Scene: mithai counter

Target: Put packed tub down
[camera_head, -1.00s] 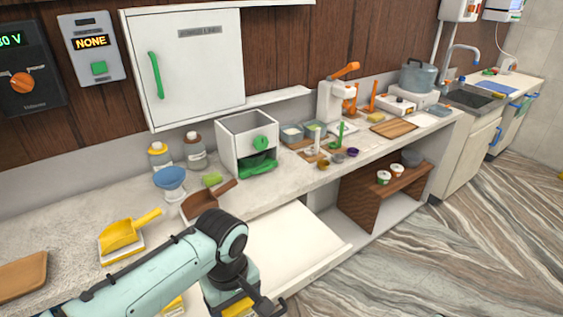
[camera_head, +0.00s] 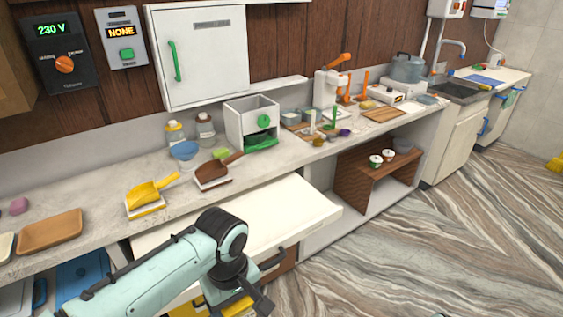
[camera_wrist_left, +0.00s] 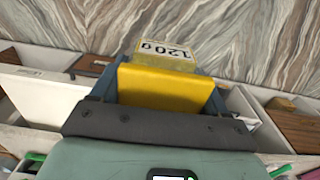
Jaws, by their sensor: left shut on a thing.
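My left gripper (camera_head: 235,302) comes in from the left at the bottom of the head view. It is shut on a yellow thing, in front of the counter and beside the pulled-out white board. The left wrist view shows a yellow block (camera_wrist_left: 165,88) between the dark blue fingers, with a yellowish tub (camera_wrist_left: 205,66) just beyond it. The tub bears a white label reading 120g, upside down in this view. I cannot tell where block and tub join. The tub's underside is hidden. My right gripper is not in view.
The white board (camera_head: 290,205) juts out from the counter. A yellow scoop (camera_head: 150,192), a brown scoop (camera_head: 218,167) and a tan tray (camera_head: 48,232) line the counter (camera_head: 100,178). Two small tubs (camera_head: 376,161) stand on a brown shelf (camera_head: 350,178).

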